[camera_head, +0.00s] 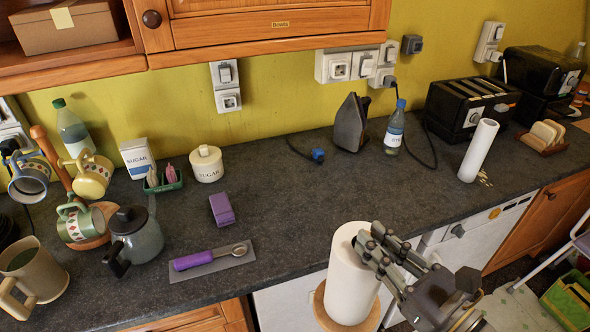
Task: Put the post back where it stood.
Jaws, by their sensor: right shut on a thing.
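My right gripper (376,247) is shut on a white paper roll (347,285) with a round wooden base (321,308). The roll is near upright at the bottom of the view, in front of the counter's front edge. The fingers are at its upper right side. The base is cut off by the frame. Nothing here is plainly marked as the post; the held roll on its base is the upright thing in my grip. A second white cylinder (478,150) stands tilted on the right part of the counter, with small pale bits beside it. My left gripper is not in view.
The dark counter (300,215) is clear in the middle. A purple-handled spoon (205,258), purple block (221,208), grey pot (135,238) and mugs (32,272) are left. An iron (350,123), bottle (395,130), toaster (470,105) and toast rack (541,136) are along the back.

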